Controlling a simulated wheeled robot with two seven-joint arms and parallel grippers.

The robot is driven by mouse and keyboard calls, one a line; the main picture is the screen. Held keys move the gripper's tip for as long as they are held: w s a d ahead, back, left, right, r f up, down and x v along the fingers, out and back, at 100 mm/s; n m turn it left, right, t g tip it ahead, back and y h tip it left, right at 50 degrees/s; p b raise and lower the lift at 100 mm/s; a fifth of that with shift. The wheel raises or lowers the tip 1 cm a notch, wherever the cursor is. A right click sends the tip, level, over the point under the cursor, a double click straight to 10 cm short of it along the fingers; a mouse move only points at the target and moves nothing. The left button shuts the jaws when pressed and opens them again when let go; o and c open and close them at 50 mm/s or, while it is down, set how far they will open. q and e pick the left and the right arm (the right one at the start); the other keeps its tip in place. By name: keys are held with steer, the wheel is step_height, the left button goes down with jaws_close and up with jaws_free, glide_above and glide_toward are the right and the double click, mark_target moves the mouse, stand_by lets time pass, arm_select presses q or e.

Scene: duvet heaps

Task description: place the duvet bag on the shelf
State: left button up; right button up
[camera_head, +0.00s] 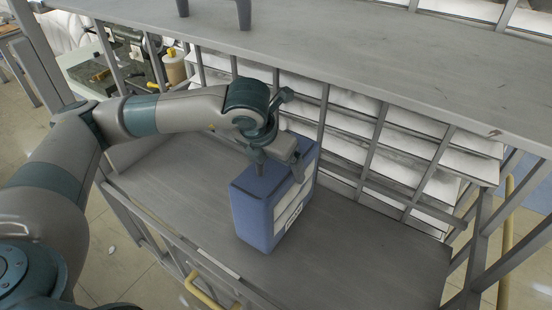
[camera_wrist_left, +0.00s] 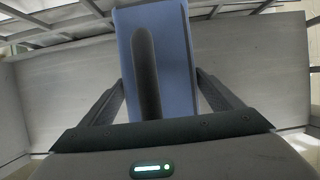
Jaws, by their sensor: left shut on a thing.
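The duvet bag is a blue, box-shaped bag (camera_head: 262,215) with pale panels on its right side. In the head view it stands upright on the grey shelf board (camera_head: 365,250), near the middle. My left gripper (camera_head: 278,168) is at the top of the bag, shut on it. In the left wrist view the blue bag (camera_wrist_left: 178,60) lies between the two dark fingers (camera_wrist_left: 165,95), with a dark rounded bar in front of it. The bag's far side and the exact contact with the board are hidden. My right gripper is not in view.
An upper grey board (camera_head: 330,45) runs above and behind the bag. Grey bars and stacked white sheets (camera_head: 350,125) stand at the back. A front rail (camera_head: 205,265) edges the lower board. The board to the right of the bag is bare.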

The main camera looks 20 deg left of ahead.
arm_select(q)
steer(key=shift+s+d+r, duration=0.15)
steer(key=shift+s+d, duration=0.1)
steer(key=shift+s, duration=0.05)
steer(key=o, duration=2)
steer(key=shift+a+f, duration=0.1)
steer(key=shift+f, duration=0.1)
steer(key=shift+r, duration=0.2)
steer(key=shift+s+r+b, duration=0.15)
steer(key=shift+r+b, duration=0.25)
steer(key=b+v, duration=0.2)
steer(key=v, duration=0.3)
steer(key=shift+r, duration=0.3)
steer(key=shift+s+r, duration=0.2)
steer(key=shift+r, duration=0.2)
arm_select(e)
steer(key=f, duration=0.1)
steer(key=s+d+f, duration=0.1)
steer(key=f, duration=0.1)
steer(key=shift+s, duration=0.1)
